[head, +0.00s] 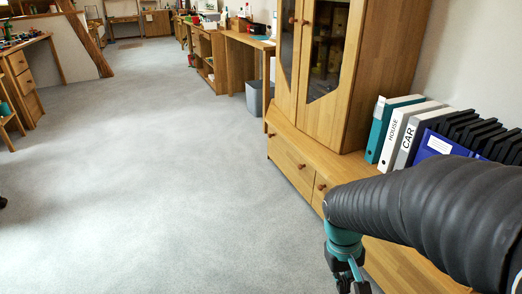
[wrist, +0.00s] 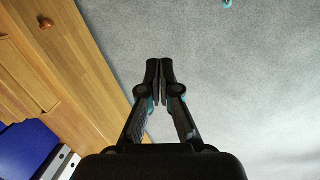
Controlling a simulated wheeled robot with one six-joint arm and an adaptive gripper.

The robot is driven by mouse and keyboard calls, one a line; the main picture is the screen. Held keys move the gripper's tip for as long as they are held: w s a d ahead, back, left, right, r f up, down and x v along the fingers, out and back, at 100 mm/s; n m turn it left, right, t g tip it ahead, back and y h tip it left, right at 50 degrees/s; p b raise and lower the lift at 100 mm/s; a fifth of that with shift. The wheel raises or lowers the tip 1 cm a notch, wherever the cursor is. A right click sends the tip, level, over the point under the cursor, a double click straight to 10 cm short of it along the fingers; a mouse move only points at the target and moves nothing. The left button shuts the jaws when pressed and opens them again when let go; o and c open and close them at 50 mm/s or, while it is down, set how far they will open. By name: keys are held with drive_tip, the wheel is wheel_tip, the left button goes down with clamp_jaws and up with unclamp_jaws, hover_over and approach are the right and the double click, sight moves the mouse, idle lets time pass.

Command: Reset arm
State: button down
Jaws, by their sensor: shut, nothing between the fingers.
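My gripper (wrist: 160,80) is in the middle of the wrist view, pointing down over the grey carpet. Its two fingers are together with nothing between them. In the head view my gripper (head: 350,284) shows only in part at the bottom edge, below my dark sleeved arm, which reaches in from the right. The gripper is beside the wooden cabinet (head: 290,165), on its open-floor side, and looks apart from it.
Binders (head: 400,130) and dark folders stand on the cabinet's low top, close behind my arm. A tall glass-door cupboard (head: 345,75) rises beside them. A grey bin (head: 254,98) and wooden desks (head: 215,55) stand farther back. The carpet (head: 150,190) at left is clear.

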drive_tip(key=s+a+r+t+y, duration=0.1)
drive_tip(key=s+r+t, duration=0.1)
drive_tip(key=r, duration=0.5)
drive_tip(key=s+a+r+m+t, duration=0.1)
drive_tip(key=s+r+t, duration=0.1)
drive_tip(key=r+t, duration=0.2)
wheel_tip(320, 180, up, 4)
drive_tip(key=shift+s+a+f+m+t+y, duration=0.2)
drive_tip(key=shift+s+a+m+t+y, duration=0.1)
drive_tip(key=shift+t+y, duration=0.1)
